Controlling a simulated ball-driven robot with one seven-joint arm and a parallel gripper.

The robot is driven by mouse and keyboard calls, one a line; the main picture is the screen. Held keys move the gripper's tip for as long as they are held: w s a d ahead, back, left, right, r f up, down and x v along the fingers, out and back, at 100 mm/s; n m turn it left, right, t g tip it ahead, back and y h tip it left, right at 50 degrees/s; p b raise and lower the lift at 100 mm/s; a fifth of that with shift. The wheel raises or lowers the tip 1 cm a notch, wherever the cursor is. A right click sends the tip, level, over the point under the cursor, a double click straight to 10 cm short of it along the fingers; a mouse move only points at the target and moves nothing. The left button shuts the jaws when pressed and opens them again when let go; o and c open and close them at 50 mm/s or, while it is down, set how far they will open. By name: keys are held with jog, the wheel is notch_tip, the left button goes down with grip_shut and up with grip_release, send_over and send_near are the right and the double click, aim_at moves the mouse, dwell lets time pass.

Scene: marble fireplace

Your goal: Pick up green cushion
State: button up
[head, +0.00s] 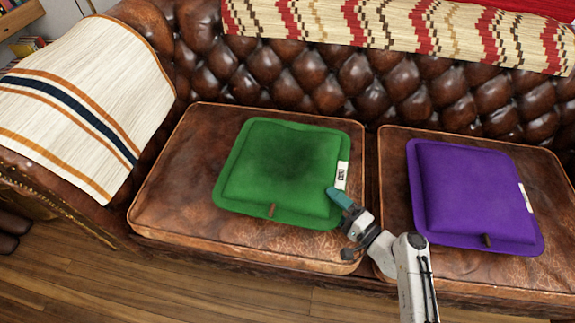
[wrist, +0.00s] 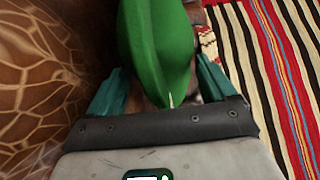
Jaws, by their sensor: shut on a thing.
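The green cushion (head: 283,165) is square with a white tag on its right side and appears to rest on the left leather seat (head: 170,195). My gripper (head: 339,197) is at the cushion's right edge, near its lower right corner, and shut on it. In the wrist view, the green cushion (wrist: 155,45) runs up between the two teal fingers of my gripper (wrist: 160,88), one on each side. The fingertips are partly hidden. I cannot tell whether this edge is lifted off the seat.
A purple cushion (head: 475,195) lies on the right seat. A striped throw (head: 85,95) covers the left armrest, and a patterned blanket (head: 400,28) hangs over the tufted backrest (head: 300,75). Wooden floor (head: 180,290) lies in front of the sofa.

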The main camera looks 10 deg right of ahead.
jog(key=shift+r, duration=0.1)
jog(key=shift+a+r, duration=0.1)
jog(key=shift+r, duration=0.1)
notch_tip(320, 180, up, 2)
jog(key=shift+r+p, duration=0.15)
jog(key=shift+p, duration=0.55)
jog(key=c, duration=0.5)
jog(key=s+r+p, duration=0.3)
jog(key=s+r, duration=0.1)
jog(key=r, duration=0.1)
jog(key=s+d+r+p, duration=0.1)
jog(key=s+r+p, duration=0.2)
jog(key=s+r, duration=0.2)
jog(key=s+r+p, duration=0.3)
jog(key=s+r, duration=0.2)
jog(key=r, duration=0.1)
jog(key=shift+d+r+p, duration=0.1)
jog(key=shift+d+p, duration=0.3)
